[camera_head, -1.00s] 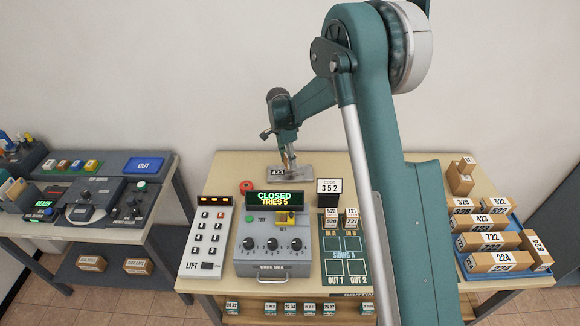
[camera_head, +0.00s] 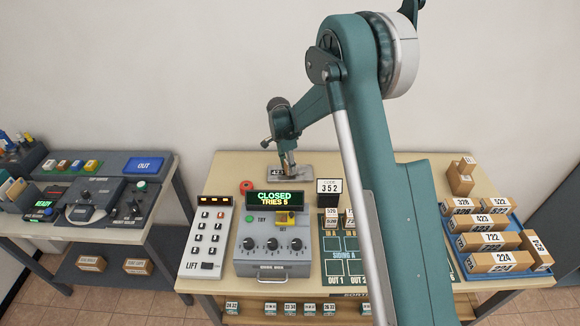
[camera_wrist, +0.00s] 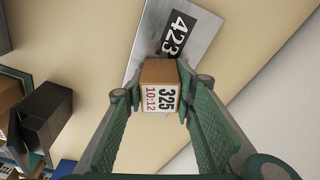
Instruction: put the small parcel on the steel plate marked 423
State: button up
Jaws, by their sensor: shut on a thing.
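The small parcel (camera_wrist: 161,88) is a brown box with a white label reading 325 and 10:12. In the wrist view it sits between the fingertips of my gripper (camera_wrist: 160,98), which is shut on it. The steel plate (camera_wrist: 150,28) with the black mark 423 shows just beyond the parcel, which covers part of it. In the head view the plate (camera_head: 303,172) lies at the back of the table, and my gripper (camera_head: 290,168) is over it. The parcel is hard to make out there. I cannot tell whether it touches the plate.
A console (camera_head: 272,258) reading CLOSED, TRIES 5 and a keypad (camera_head: 206,238) stand in front of the plate. A blue tray (camera_head: 462,262) with several parcels is farther right. The wall is close behind.

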aim_at(286, 162)
jog(key=shift+f, duration=0.15)
jog(key=o, duration=0.9)
jog(key=r, duration=0.4)
jog(key=a+r, duration=0.1)
jog(key=r, duration=0.7)
jog(key=shift+s+a+r, duration=0.15)
jog(key=shift+s+a, duration=0.15)
jog(key=shift+s, duration=0.05)
